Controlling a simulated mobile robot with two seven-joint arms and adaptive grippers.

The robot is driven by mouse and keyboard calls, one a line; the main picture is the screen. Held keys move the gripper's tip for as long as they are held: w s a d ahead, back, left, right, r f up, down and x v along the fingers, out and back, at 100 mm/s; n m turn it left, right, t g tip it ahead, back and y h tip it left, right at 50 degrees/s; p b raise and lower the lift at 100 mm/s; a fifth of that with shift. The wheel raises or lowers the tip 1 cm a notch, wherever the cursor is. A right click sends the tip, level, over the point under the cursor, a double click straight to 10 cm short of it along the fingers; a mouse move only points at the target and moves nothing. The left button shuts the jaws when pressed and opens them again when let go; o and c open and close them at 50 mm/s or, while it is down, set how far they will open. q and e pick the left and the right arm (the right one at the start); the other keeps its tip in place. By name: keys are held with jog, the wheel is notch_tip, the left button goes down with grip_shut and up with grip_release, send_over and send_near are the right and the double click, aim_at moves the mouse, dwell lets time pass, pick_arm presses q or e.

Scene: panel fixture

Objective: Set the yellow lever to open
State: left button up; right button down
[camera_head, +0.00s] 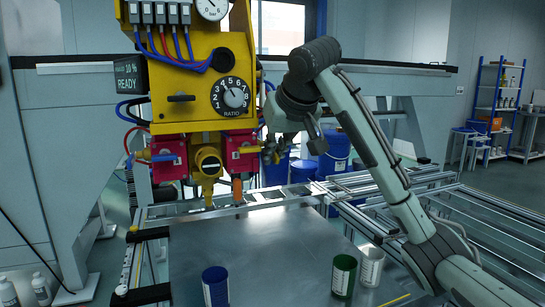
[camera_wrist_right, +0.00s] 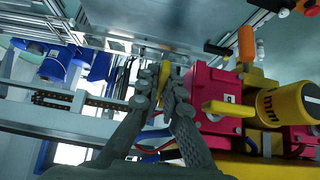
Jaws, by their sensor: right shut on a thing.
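A yellow machine head (camera_head: 200,90) carries two red-pink valve boxes, a left one (camera_head: 168,158) and a right one (camera_head: 241,154), on either side of a yellow nozzle (camera_head: 208,165). My right gripper (camera_head: 272,152) is at the right side of the right box. In the wrist view its fingers (camera_wrist_right: 166,82) are closed around a yellow lever end (camera_wrist_right: 163,72), mostly hidden between them. A yellow handle (camera_wrist_right: 228,108) stands out from the front of that box, apart from the fingers. The lever's position marks cannot be read. My left gripper is not in view.
A metal table (camera_head: 270,255) below holds a blue cup (camera_head: 215,287), a green cup (camera_head: 344,275) and a white cup (camera_head: 371,267). Hoses (camera_head: 130,110) hang at the machine's left. Blue containers (camera_head: 335,155) stand behind my right arm.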

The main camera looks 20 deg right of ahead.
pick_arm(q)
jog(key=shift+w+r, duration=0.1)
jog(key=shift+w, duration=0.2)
pick_arm(e)
jog(key=shift+s+r+g, duration=0.1)
jog(key=shift+r+g, duration=0.25)
jog(key=shift+g, duration=0.55)
jog(key=shift+r+g, duration=0.35)
jog(key=shift+g, duration=0.55)
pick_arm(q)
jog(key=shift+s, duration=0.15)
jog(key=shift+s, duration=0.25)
pick_arm(e)
jog(key=c, duration=1.9)
grip_release()
jog(key=shift+c, duration=0.2)
jog(key=shift+r, duration=0.1)
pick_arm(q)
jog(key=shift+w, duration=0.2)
pick_arm(e)
jog(key=v, duration=1.1)
jog(key=shift+r, duration=0.4)
